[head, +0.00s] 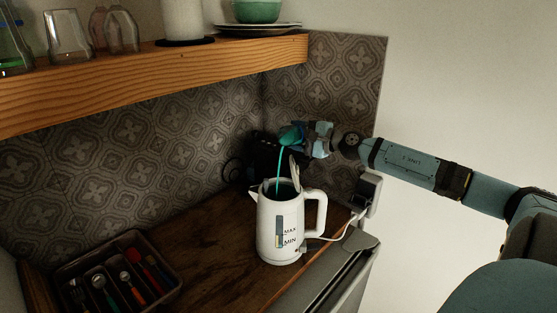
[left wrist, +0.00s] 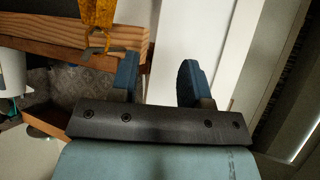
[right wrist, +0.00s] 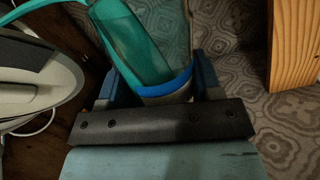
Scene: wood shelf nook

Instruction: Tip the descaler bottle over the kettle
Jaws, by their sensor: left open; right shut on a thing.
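The white kettle (head: 268,222) stands on the wooden counter with its lid raised, and dark teal liquid shows at its mouth. It also shows in part at the left of the right wrist view (right wrist: 40,85). The teal descaler bottle (head: 290,136) is tipped above and behind the kettle. A thin teal stream runs from it down into the kettle's mouth. My right gripper (head: 316,140) is shut on the bottle, which lies between its fingers in the right wrist view (right wrist: 135,45). My left gripper (left wrist: 157,80) is open and empty, outside the head view.
A wooden shelf (head: 150,85) with glasses, a paper roll (head: 183,20) and plates overhangs the counter at the left. A cutlery tray (head: 115,277) sits at the front left. A dark object (head: 262,155) stands behind the kettle. A white cord runs right to a wall socket (head: 368,187).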

